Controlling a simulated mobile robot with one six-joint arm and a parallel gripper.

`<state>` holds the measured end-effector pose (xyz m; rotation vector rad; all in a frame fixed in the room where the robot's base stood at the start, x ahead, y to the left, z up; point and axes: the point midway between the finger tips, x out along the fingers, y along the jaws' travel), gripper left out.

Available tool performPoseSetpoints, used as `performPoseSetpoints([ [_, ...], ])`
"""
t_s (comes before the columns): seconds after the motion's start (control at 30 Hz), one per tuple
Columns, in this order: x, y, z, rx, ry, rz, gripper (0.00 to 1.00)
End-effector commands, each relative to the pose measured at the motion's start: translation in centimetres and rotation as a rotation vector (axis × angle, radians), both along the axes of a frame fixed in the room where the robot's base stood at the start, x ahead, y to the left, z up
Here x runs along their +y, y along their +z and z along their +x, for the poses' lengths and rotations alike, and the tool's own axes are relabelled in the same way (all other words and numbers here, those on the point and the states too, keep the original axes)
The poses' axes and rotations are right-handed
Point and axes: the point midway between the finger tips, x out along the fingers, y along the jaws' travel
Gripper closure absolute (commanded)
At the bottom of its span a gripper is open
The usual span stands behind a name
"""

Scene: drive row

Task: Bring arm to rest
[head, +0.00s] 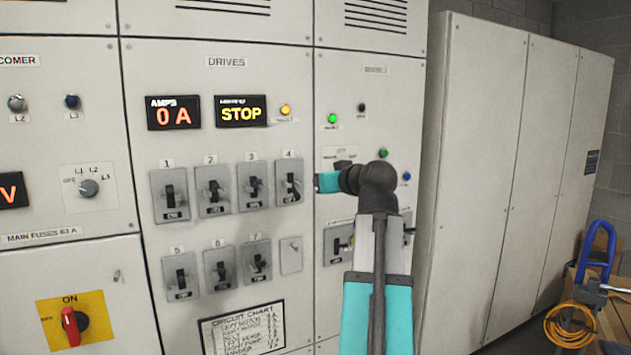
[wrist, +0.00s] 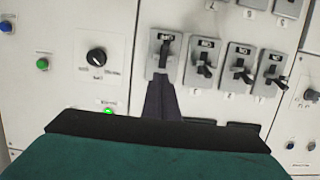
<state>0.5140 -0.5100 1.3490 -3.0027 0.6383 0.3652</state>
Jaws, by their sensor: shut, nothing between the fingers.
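My arm with its teal link reaches up from the bottom of the head view in front of the cabinet. My gripper (head: 318,184) points left towards breaker switch 4 (head: 287,171), just at that switch's right side. In the wrist view my dark gripper fingers (wrist: 162,82) are shut and empty, and their tips show just below switch 4 (wrist: 165,43). I cannot tell whether they touch it. The teal gripper body fills the bottom of the wrist view and hides the panel behind it.
The drives panel carries several numbered switches, an amps display (head: 173,113) reading 0 A and a display (head: 241,111) reading STOP. A red rotary handle (head: 71,325) is at lower left. Plain cabinets (head: 490,170) stand at right. A blue shackle-shaped thing (head: 598,245) and an orange cable coil (head: 570,326) lie at lower right.

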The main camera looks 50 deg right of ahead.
Motion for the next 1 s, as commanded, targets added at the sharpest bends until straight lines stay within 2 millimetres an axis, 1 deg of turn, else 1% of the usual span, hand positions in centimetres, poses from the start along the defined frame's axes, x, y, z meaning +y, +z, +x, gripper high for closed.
performPoseSetpoints([
  [0.03,0.2,-0.2,-0.5,0.0,-0.001,0.0,1.0],
  [0.2,0.5,-0.2,-1.1,0.0,0.001,0.0,1.0],
  [0.83,0.6,-0.2,-1.0,0.0,0.003,0.001,1.0],
  [0.93,0.7,-1.5,-0.2,0.013,0.01,0.017,1.0],
  [1.0,0.8,-2.9,0.6,0.027,0.018,0.035,1.0],
])
